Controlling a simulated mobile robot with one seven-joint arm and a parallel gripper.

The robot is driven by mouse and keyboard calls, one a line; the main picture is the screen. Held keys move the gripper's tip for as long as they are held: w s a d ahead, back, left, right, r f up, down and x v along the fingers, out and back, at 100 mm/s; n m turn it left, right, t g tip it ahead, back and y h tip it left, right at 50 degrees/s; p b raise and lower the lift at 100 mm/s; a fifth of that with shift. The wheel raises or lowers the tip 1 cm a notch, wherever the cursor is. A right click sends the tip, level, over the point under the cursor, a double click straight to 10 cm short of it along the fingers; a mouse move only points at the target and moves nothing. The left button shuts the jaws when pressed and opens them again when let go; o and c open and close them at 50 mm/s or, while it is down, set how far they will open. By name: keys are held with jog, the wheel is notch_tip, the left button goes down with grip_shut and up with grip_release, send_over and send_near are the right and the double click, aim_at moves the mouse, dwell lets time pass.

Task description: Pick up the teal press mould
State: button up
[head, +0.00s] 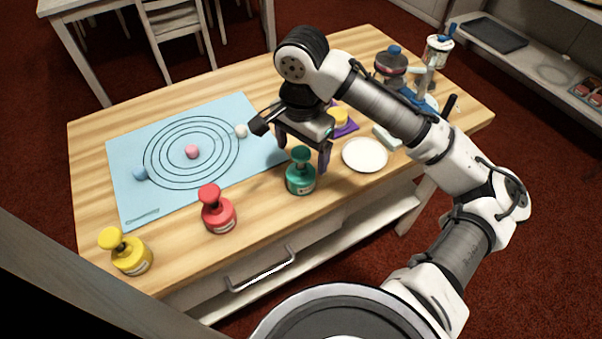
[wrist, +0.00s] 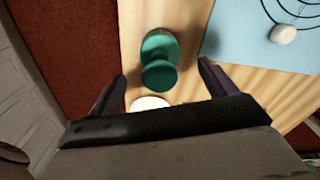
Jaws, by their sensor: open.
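The teal press mould (head: 300,177) stands upright near the front edge of the wooden table, with a round knob on top and a pale label on its body. In the wrist view the teal press mould (wrist: 160,58) is seen from above, ahead of and between my fingers. My gripper (head: 301,160) hangs just above and behind it, pointing down. I cannot tell from these views whether a finger touches the mould.
A red press mould (head: 217,212) and a yellow one (head: 131,255) stand to the left. A light blue mat (head: 125,185) with printed rings and small balls lies behind. A white plate (head: 365,155) is close on the right. Bottles and a blue-based stand are at the back right.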

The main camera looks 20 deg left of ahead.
aim_at(301, 165)
notch_tip(301, 165, down, 5)
jog(key=shift+f+p, duration=0.1)
jog(key=shift+p, duration=0.2)
jog(key=shift+c, duration=0.2)
jog(key=c, duration=1.1)
jog(key=shift+c, duration=0.2)
